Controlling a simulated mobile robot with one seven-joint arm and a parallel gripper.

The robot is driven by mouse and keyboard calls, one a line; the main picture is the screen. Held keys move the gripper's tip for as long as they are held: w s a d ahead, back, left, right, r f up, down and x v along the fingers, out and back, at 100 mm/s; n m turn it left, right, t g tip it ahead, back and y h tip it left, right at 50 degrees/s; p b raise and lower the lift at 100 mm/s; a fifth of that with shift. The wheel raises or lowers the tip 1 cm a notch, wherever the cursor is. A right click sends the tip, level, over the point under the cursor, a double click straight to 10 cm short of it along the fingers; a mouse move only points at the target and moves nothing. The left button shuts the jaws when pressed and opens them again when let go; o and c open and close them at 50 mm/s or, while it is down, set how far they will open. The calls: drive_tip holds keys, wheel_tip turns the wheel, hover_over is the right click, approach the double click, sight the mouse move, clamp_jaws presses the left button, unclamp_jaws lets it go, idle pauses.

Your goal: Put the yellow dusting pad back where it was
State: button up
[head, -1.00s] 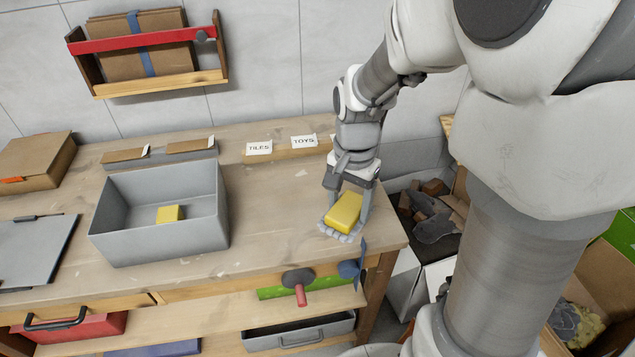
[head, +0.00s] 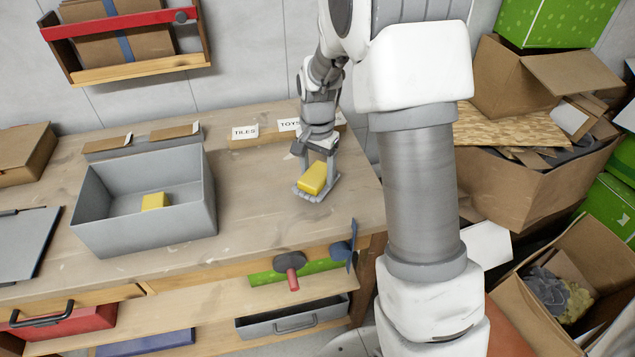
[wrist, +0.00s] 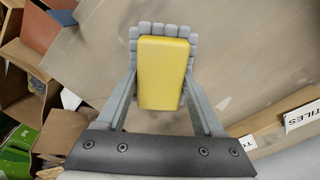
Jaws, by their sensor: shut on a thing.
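The yellow dusting pad (head: 313,178) has a smooth yellow block on top and a grey lobed edge underneath. My gripper (head: 316,186) is shut on it, near the right end of the workbench. In the wrist view the pad (wrist: 163,72) sits between the two fingers of my gripper (wrist: 161,88), one finger along each side. The pad is at or just above the bench top; I cannot tell if it touches. Another yellow block (head: 154,201) lies inside the open grey bin (head: 140,240) on the left.
The workbench (head: 250,200) is clear between bin and pad. Label holders reading TILES (head: 245,132) and TOYS (head: 288,125) line its back. A red-handled tool (head: 291,270) and a blue one (head: 345,250) hang at the front edge. Cardboard boxes (head: 520,190) crowd the right.

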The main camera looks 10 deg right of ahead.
sight(317, 183)
drive_tip(key=shift+f, duration=1.55)
drive_tip(key=shift+f+b, duration=0.1)
drive_tip(key=shift+b, duration=0.2)
drive_tip(key=o, duration=1.3)
